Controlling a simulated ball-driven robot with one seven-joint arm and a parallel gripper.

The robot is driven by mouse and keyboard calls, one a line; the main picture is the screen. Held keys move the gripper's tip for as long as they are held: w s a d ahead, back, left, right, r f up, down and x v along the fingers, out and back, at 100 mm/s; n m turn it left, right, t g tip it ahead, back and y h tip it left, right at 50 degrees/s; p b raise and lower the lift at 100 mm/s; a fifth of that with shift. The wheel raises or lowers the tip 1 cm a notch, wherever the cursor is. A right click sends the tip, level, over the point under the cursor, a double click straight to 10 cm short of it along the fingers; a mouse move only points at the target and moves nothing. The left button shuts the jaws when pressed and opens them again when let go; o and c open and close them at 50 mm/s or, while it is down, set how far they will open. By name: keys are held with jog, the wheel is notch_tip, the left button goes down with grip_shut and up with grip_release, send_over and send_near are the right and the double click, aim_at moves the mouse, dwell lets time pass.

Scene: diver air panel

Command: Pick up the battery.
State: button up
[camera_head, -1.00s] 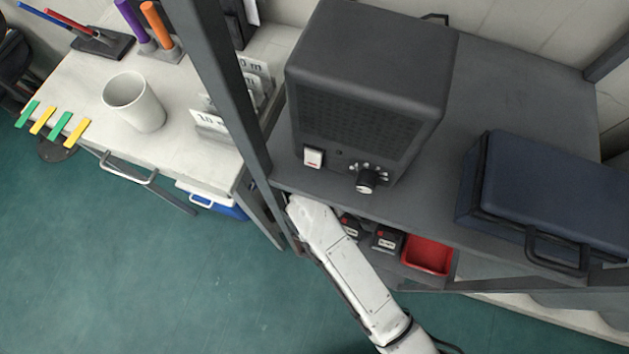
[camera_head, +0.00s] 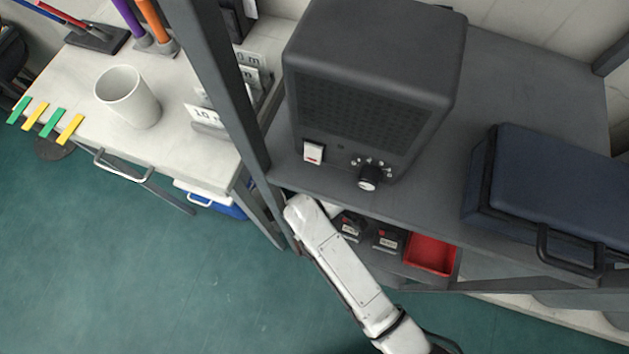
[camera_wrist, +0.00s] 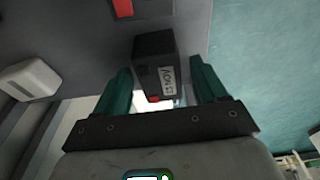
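In the wrist view a black battery (camera_wrist: 153,62) with a white handwritten label and a small red mark lies between the two teal fingers of my gripper (camera_wrist: 160,85). The fingers stand apart, one on each side, with a narrow gap visible at the right; contact on the left is unclear. In the head view my gripper is hidden under the upper shelf at the end of my white arm. Two dark batteries, one (camera_head: 352,226) beside the other (camera_head: 388,240), show on the lower shelf; I cannot tell whether either is the one between my fingers.
A red bin (camera_head: 431,254) sits right of the batteries. The upper shelf (camera_head: 420,205) overhangs them and carries a dark boxy unit (camera_head: 372,85) and a blue case (camera_head: 555,190). A grey post (camera_head: 222,75) stands left. A white table (camera_head: 75,85) holds a mug (camera_head: 128,97).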

jog(key=c, duration=1.2)
jog(key=shift+r, duration=0.8)
notch_tip(320, 180, up, 2)
jog(key=shift+s+a+r+p, duration=0.1)
jog(key=shift+s+r+p, duration=0.05)
jog(key=shift+p, duration=0.35)
jog(key=s+a, duration=0.3)
jog(key=s, duration=0.5)
jog(key=s+a, duration=0.3)
jog(key=s, duration=0.5)
jog(key=shift+s+f, duration=0.2)
jog(key=shift+s, duration=0.2)
